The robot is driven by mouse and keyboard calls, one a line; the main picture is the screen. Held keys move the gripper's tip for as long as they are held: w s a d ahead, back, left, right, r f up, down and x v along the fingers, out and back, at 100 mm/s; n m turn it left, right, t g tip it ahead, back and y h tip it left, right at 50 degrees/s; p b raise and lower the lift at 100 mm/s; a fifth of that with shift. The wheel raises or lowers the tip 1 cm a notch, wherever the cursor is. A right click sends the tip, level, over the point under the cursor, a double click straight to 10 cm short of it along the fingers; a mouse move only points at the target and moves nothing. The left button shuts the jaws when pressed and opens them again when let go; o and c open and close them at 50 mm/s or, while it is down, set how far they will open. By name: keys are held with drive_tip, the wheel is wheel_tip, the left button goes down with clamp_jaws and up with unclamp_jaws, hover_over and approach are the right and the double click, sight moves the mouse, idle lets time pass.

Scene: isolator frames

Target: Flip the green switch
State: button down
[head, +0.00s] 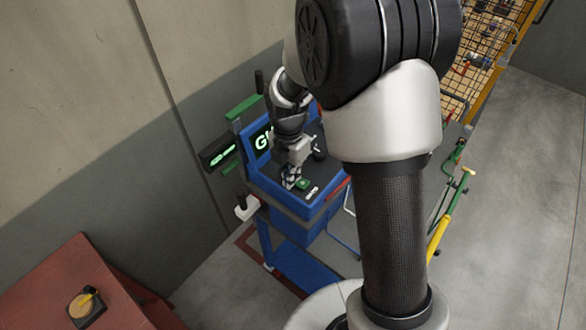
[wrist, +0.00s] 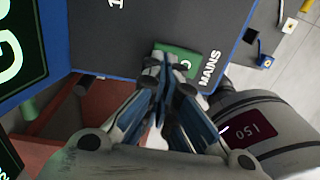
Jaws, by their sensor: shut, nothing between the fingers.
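The green switch (head: 303,184) is a small green piece on the dark top panel of a blue console. In the wrist view the green switch (wrist: 178,58) lies just beyond the fingertips, beside the white word MAINS. My gripper (head: 290,183) is over the console top, right by the switch. In the wrist view my gripper (wrist: 160,66) is shut and empty, and its fingertips overlap the near left part of the green piece. I cannot tell whether they touch it. The fingers hide part of the switch, and its position cannot be read.
The blue console (head: 290,218) has an upright screen (head: 262,140) with green letters at its back left. A dark box with a green display (head: 220,154) is beside it. A red table (head: 75,285) stands front left. Yellow and green rails (head: 452,205) are at the right.

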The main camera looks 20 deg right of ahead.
drive_tip(key=shift+a+f, duration=0.1)
drive_tip(key=shift+f, duration=0.1)
drive_tip(key=shift+s+f, duration=0.1)
drive_tip(key=shift+f, duration=0.05)
drive_tip(key=shift+s, duration=0.15)
